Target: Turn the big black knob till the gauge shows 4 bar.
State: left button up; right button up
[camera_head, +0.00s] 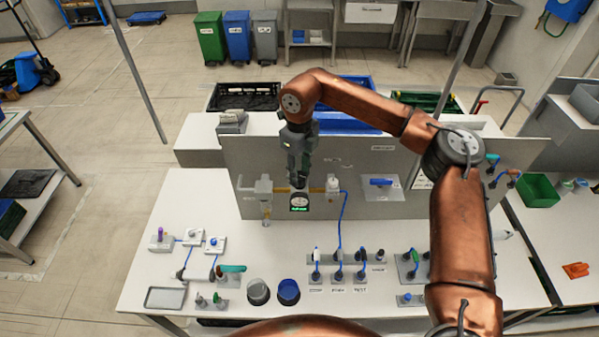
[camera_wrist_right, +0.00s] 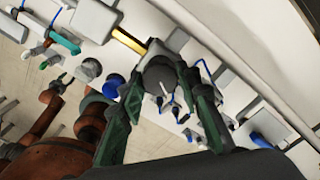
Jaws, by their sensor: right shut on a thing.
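My right gripper (camera_head: 299,183) reaches down to the upright grey panel (camera_head: 250,155). In the right wrist view its green fingers (camera_wrist_right: 163,92) are shut on the big black knob (camera_wrist_right: 160,74), one on each side. The knob is round and dark, with a white pointer line on its face. In the head view the gripper hides most of the knob. The gauge (camera_head: 299,202) sits just below the gripper, with a small green display whose reading is too small to make out. My left gripper is not in view.
A brass pipe (camera_head: 262,188) runs beside the knob. A blue-handled valve (camera_head: 381,182) is on the panel to the right. A blue hose (camera_head: 344,212) drops to connectors on the white bench (camera_head: 190,205).

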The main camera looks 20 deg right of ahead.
aim_at(299, 175)
jog(key=shift+r, duration=0.1)
jog(key=o, duration=1.2)
jog(key=shift+c, duration=0.2)
notch_tip(299, 175, up, 12)
